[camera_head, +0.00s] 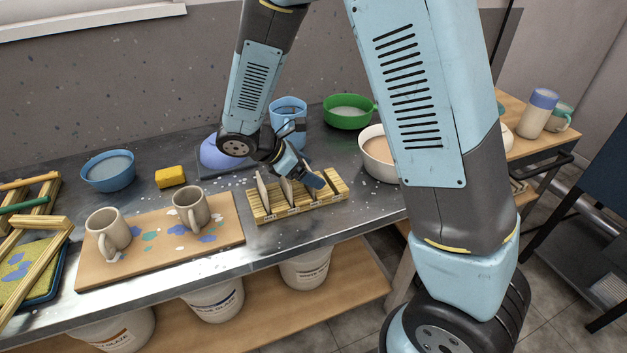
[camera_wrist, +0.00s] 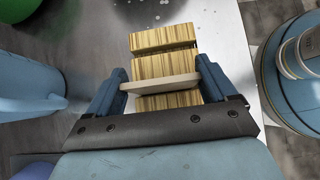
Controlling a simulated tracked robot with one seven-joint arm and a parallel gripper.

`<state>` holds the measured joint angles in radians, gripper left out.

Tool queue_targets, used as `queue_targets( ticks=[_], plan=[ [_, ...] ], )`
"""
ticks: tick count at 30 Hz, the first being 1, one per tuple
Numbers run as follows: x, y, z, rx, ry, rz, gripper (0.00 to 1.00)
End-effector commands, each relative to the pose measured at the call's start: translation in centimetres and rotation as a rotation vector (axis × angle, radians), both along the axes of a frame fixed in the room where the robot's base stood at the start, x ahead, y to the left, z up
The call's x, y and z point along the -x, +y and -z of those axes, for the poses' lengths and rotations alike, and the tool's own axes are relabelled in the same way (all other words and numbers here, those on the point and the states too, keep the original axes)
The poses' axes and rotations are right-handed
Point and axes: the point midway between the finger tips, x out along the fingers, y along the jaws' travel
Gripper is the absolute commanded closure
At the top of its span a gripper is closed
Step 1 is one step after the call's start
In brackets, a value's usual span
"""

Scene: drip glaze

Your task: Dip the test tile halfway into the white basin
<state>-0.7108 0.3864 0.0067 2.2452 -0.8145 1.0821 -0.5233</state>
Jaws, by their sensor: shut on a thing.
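My gripper (camera_head: 312,178) is low over the wooden slotted rack (camera_head: 335,187) on the metal counter. In the wrist view my gripper (camera_wrist: 162,88) is shut on a thin pale test tile (camera_wrist: 160,83), seen edge-on between the two blue fingers, with the rack (camera_wrist: 163,38) right below. I cannot tell whether the tile's lower end is still in a slot. Two pale tiles stand upright in the rack's left part, one at the left (camera_head: 263,192) and one beside it (camera_head: 287,190). The white basin (camera_head: 367,160), with tan liquid, stands right of the rack, partly hidden by my arm.
A green basin (camera_head: 348,112) and a blue pitcher (camera_head: 289,110) stand behind the rack. A blue bowl (camera_head: 108,172), yellow sponge (camera_head: 170,177) and board (camera_head: 160,245) with two mugs are at the left. The counter's front edge runs close before the rack.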

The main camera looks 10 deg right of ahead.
Motion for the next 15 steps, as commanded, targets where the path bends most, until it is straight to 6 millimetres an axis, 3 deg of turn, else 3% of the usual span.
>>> queue_targets(
  ticks=[15],
  plan=[
    [0.0, 0.0, -1.4, 0.0, -0.001, 0.0, 0.64]
  ],
)
